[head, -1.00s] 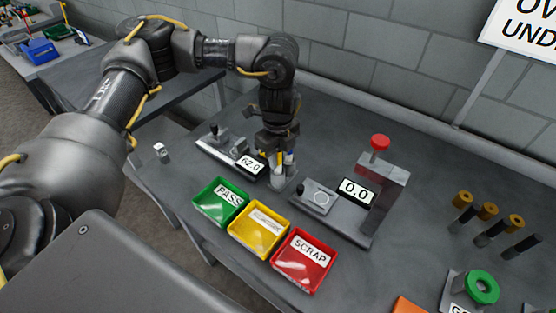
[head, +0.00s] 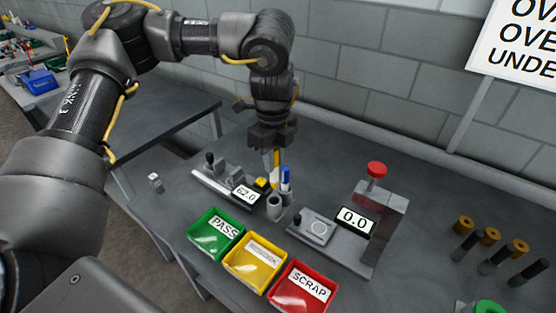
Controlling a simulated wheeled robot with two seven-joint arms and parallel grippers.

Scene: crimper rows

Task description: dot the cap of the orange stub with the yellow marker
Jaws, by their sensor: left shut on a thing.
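My left gripper (head: 272,146) is shut on the yellow marker (head: 276,158), which hangs tip-down above the marker cup (head: 275,208). The fingers hide the marker's upper part. A blue-and-white marker (head: 286,178) stands upright in the holder just beside it. My right gripper is not in view.
A caliper-like gauge reading 62.0 (head: 245,194) lies left of the cup. A press with a red knob and 0.0 display (head: 355,220) stands to its right. Green (head: 208,240), yellow (head: 250,268) and red (head: 296,296) trays line the front. The table between press and stubs is clear.

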